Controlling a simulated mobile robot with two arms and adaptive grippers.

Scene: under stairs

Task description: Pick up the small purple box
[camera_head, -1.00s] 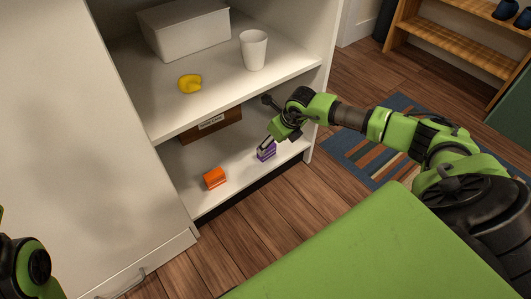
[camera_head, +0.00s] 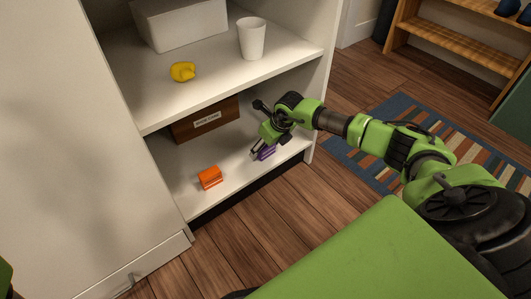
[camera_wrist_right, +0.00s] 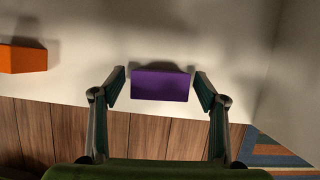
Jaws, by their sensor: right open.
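The small purple box (camera_head: 266,153) stands on the lower shelf (camera_head: 232,172) of the white cabinet, near its right end, partly hidden by my right gripper in the head view. In the right wrist view the purple box (camera_wrist_right: 160,85) lies between the two fingertips. My right gripper (camera_wrist_right: 160,88) is open, with a finger on each side of the box and a small gap showing on both sides. In the head view my right gripper (camera_head: 260,150) reaches into the lower shelf from the right. My left gripper is not in view.
An orange box (camera_head: 210,177) stands left on the same shelf, also in the right wrist view (camera_wrist_right: 22,59). A brown labelled box (camera_head: 205,121) is behind. The upper shelf holds a yellow object (camera_head: 183,72), a white cup (camera_head: 252,38) and a white bin (camera_head: 180,24). The cabinet's side wall is close right.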

